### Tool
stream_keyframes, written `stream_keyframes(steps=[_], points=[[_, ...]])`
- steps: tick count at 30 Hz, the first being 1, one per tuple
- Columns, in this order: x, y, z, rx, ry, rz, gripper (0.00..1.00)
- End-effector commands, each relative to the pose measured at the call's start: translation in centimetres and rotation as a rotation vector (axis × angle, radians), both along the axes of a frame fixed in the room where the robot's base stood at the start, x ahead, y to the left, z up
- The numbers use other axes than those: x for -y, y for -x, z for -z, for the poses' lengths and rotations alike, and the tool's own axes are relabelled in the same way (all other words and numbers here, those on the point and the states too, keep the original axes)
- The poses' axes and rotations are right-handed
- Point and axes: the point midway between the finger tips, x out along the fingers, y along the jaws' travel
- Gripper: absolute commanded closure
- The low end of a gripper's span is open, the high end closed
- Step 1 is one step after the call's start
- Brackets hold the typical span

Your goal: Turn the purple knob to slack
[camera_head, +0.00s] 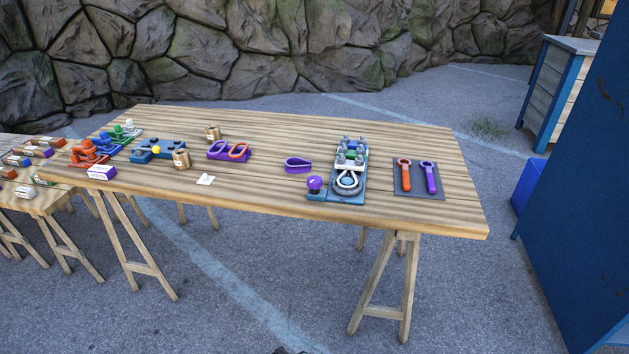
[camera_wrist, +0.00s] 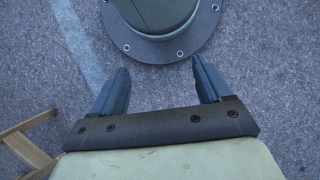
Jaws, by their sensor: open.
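The purple knob (camera_head: 315,183) is a round ball-like piece on the front left corner of a blue fixture board (camera_head: 325,196) on the wooden table. The same fixture carries a grey and white cable loop (camera_head: 347,183) and grey clamp parts (camera_head: 350,150) with green pieces. The knob's turn position is too small to read. My gripper (camera_wrist: 157,88) is open and empty in the wrist view, with its two dark fingers spread over the pavement. It is away from the knob, which the wrist view does not show.
A purple loop (camera_head: 298,165) lies left of the fixture. A dark mat (camera_head: 418,180) with an orange and a purple wrench-like tool lies to its right. The front table edge is clear.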

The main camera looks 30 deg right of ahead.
Motion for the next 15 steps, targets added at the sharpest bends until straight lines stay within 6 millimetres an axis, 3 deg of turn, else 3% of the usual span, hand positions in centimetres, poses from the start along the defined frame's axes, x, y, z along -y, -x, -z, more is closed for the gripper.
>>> stream_keyframes(steps=[7,15], points=[[0.0,2.6,0.8,-0.045,0.000,0.001,0.22],[0.1,-0.3,-0.2,0.005,0.000,0.004,0.22]])
